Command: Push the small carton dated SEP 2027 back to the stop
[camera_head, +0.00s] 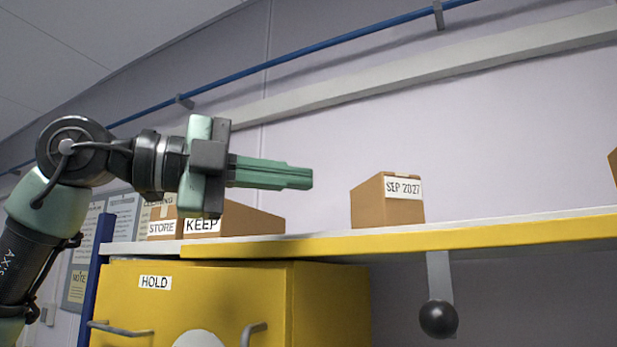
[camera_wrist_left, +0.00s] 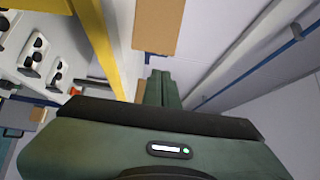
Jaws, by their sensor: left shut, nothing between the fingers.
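The small carton labelled SEP 2027 (camera_head: 370,207) stands upright on the shelf, right of my left gripper in the head view. A brown carton, seemingly the same one, shows ahead of the fingers at the top of the wrist view (camera_wrist_left: 156,28). My left gripper (camera_head: 308,178) is shut and empty, pointing right above the shelf. In the head view a gap separates its tips from the carton. Its closed fingers also show in the wrist view (camera_wrist_left: 160,76). I cannot make out a stop behind the carton. My right gripper is not in view.
The shelf (camera_head: 470,235) has a yellow front edge. Cartons labelled STORE (camera_head: 160,229) and KEEP (camera_head: 245,220) stand at its left, below my gripper. Another carton (camera_head: 613,168) shows at the right edge. A black ball lever (camera_head: 438,318) hangs below. A yellow HOLD cabinet (camera_head: 220,290) stands underneath.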

